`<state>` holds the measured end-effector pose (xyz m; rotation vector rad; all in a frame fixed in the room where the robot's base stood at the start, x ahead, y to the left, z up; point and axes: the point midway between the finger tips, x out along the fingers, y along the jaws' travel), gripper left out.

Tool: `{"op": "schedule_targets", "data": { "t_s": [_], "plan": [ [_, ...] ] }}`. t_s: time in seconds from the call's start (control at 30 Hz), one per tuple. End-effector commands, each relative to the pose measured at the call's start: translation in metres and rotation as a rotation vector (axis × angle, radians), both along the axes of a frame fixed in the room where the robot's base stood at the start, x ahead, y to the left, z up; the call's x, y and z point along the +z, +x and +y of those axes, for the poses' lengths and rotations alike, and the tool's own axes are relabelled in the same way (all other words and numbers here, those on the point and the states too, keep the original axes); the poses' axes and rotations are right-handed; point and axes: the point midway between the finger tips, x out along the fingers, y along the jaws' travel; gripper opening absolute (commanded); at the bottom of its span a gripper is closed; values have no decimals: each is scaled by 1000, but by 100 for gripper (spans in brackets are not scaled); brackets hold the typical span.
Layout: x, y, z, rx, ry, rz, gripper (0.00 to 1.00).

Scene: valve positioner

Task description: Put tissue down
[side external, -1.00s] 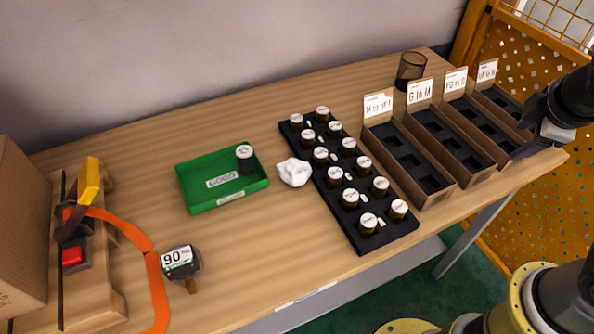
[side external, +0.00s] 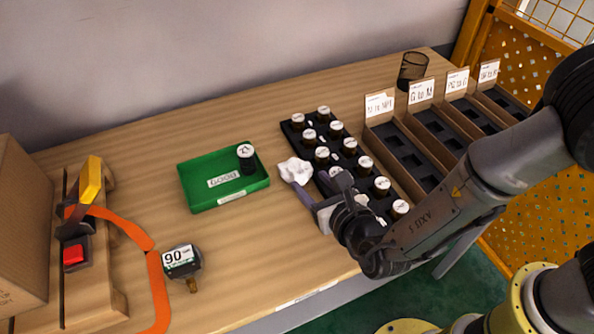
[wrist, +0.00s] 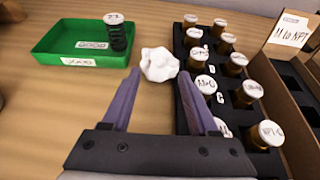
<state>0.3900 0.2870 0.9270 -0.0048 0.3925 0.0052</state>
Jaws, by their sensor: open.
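The crumpled white tissue (side external: 295,171) lies on the wooden table between the green tray and the black rack. It also shows in the wrist view (wrist: 159,64), just beyond my fingertips and about midway between them. My gripper (side external: 309,189) is open and empty, low over the table at the rack's left side. In the wrist view its two purple-grey fingers (wrist: 158,84) are spread on either side of the space before the tissue. Whether a fingertip touches the tissue cannot be told.
The green tray (side external: 200,203), labelled GOOD, holds one capped fitting (side external: 246,158). The black rack (side external: 291,134) holds several capped fittings right of the tissue. Labelled cardboard bins (side external: 380,104) stand further right. A gauge (side external: 181,262) lies at front left.

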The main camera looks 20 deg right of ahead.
Motion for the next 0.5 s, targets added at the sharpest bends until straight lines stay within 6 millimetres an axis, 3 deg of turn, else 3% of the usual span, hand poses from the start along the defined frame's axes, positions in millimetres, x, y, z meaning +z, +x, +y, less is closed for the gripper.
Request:
{"op": "schedule_targets", "data": {
  "t_s": [0.5],
  "plan": [
    [-22, 56, -2, -7, 4, -1, 60]
  ]
}}
